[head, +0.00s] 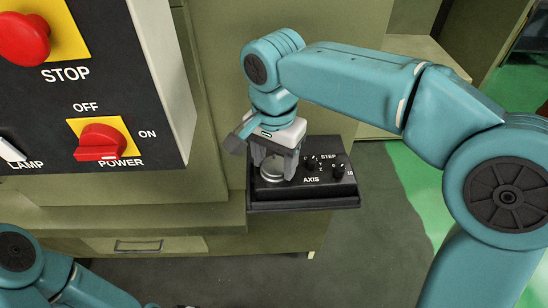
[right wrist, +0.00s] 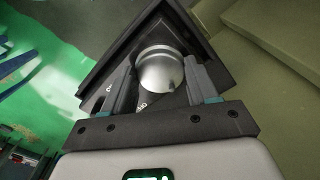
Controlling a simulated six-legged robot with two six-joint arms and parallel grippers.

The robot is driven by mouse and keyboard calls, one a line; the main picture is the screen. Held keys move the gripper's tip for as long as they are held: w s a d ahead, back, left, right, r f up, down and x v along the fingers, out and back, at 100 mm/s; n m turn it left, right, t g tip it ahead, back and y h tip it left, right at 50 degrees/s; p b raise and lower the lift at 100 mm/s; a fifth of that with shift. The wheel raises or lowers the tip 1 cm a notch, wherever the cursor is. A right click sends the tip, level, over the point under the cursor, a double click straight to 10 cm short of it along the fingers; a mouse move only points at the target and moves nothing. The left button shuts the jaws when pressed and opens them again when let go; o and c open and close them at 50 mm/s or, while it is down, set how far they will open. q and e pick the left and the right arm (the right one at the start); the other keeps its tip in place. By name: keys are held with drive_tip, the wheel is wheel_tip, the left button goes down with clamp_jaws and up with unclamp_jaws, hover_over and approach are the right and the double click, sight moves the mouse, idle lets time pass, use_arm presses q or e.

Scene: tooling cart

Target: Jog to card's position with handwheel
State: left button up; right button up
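The silver handwheel (head: 271,170) is a round metal knob at the left of a black control box (head: 318,196) marked AXIS and STEP. It also shows as a shiny dome in the right wrist view (right wrist: 161,72). My right gripper (head: 274,166) points down over the handwheel, one finger on each side. In the right wrist view, my right gripper (right wrist: 160,78) looks open, with narrow gaps between fingers and knob; contact lower down is hard to judge. My left arm shows at the lower left, but its fingers are out of frame. No card is seen.
Two small black knobs, AXIS (head: 311,163) and STEP (head: 339,170), sit right of the handwheel, close to my right gripper. A panel (head: 150,60) with a red STOP button (head: 24,38) and red POWER switch (head: 99,142) stands at left. Grey floor (head: 370,250) is clear below.

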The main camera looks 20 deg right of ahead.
drive_tip(key=shift+n, duration=0.4)
idle(0.5)
drive_tip(key=shift+r+n+p, duration=0.1)
drive_tip(key=shift+n+p, duration=0.4)
drive_tip(key=shift+n, duration=0.3)
drive_tip(key=n+p, duration=0.1)
drive_tip(key=n, duration=0.3)
drive_tip(key=shift+n, duration=0.3)
drive_tip(key=n+p, duration=0.1)
drive_tip(key=n, duration=0.2)
drive_tip(key=shift+d, duration=0.1)
drive_tip(key=shift+w+n+p, duration=0.1)
drive_tip(key=shift+n+p, duration=0.45)
drive_tip(key=shift+n, duration=1.55)
drive_tip(key=o, duration=1.1)
drive_tip(key=shift+c, duration=0.2)
